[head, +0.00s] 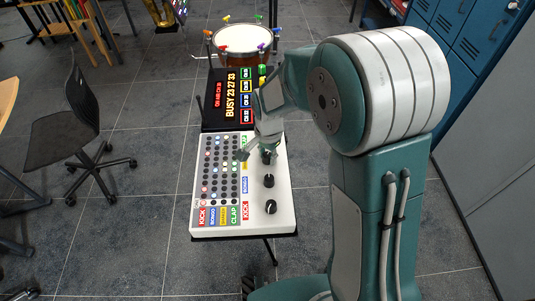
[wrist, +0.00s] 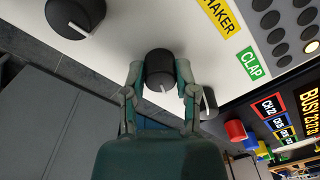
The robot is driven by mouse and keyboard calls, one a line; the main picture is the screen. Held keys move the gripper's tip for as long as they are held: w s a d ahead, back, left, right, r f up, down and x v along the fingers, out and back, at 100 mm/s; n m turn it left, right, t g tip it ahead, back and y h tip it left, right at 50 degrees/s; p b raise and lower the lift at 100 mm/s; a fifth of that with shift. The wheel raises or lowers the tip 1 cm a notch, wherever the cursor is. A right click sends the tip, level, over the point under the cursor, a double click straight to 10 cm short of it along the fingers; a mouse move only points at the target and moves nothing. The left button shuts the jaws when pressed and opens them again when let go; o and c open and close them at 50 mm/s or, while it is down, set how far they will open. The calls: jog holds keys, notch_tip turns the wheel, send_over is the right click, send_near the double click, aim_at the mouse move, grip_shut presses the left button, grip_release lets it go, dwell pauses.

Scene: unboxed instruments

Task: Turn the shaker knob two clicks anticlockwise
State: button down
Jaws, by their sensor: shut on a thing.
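The shaker knob (wrist: 160,70) is a black round knob with a white pointer line, in the middle of the wrist view. The line points down and slightly right in that picture. My gripper (wrist: 158,78) is shut on it, one finger on each side. The yellow label (wrist: 219,14), cut off at the top edge, sits beyond the knob. In the head view my gripper (head: 264,150) reaches down over the right side of the white drum panel (head: 225,231) and partly hides the knob there.
Neighbouring knobs are close by: one (wrist: 75,15) at upper left and one (wrist: 209,103) beside my right finger in the wrist view. A black display box (head: 216,122) stands behind the panel, with a drum (head: 241,40) further back. A chair (head: 62,140) stands to the left.

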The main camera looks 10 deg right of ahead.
jog(key=shift+n, duration=0.4)
jog(key=n, duration=0.5)
jog(key=shift+w+n, duration=0.1)
jog(key=shift+n, duration=0.2)
jog(key=n, duration=0.5)
jog(key=shift+a+n, duration=0.1)
jog(key=shift+n, duration=0.2)
jog(key=shift+c, duration=1.9)
grip_release()
